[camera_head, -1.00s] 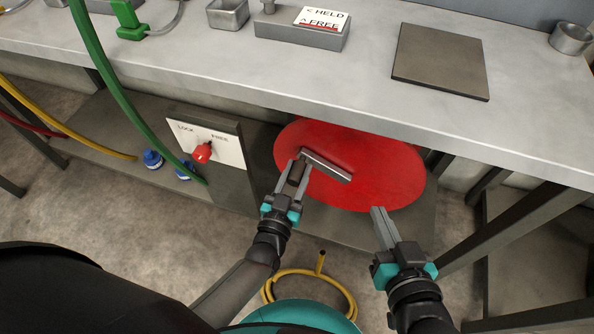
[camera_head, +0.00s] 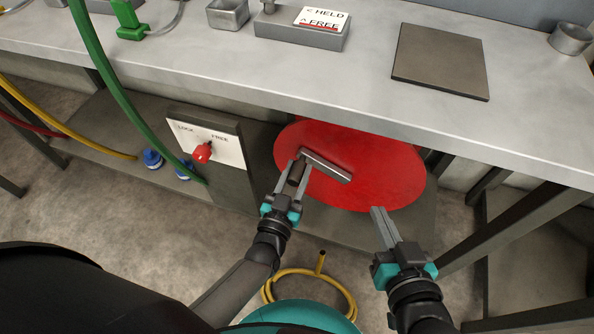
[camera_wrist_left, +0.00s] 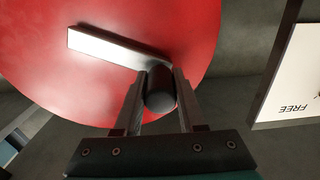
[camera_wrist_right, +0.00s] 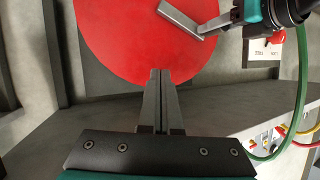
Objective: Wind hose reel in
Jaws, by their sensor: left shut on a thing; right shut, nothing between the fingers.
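The red round reel flange (camera_head: 385,180) stands under the bench, with a grey crank arm (camera_head: 327,166) across its face. My left gripper (camera_head: 297,172) is shut on the dark crank handle (camera_wrist_left: 160,90) at the crank's left end. My right gripper (camera_head: 378,212) is shut and empty, in front of the flange's lower right edge; it also shows in the right wrist view (camera_wrist_right: 161,75). The red lock knob (camera_head: 203,152) sits on a white LOCK/FREE plate (camera_head: 222,146); its exact setting is hard to tell. A coiled yellow hose (camera_head: 283,275) lies on the floor below.
The grey bench top (camera_head: 370,50) overhangs the reel. On it are a HELD/FREE indicator box (camera_head: 305,28), a dark square plate (camera_head: 440,60) and metal cups. A green hose (camera_head: 110,85) hangs at the left. Dark bench legs (camera_head: 500,225) stand at the right.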

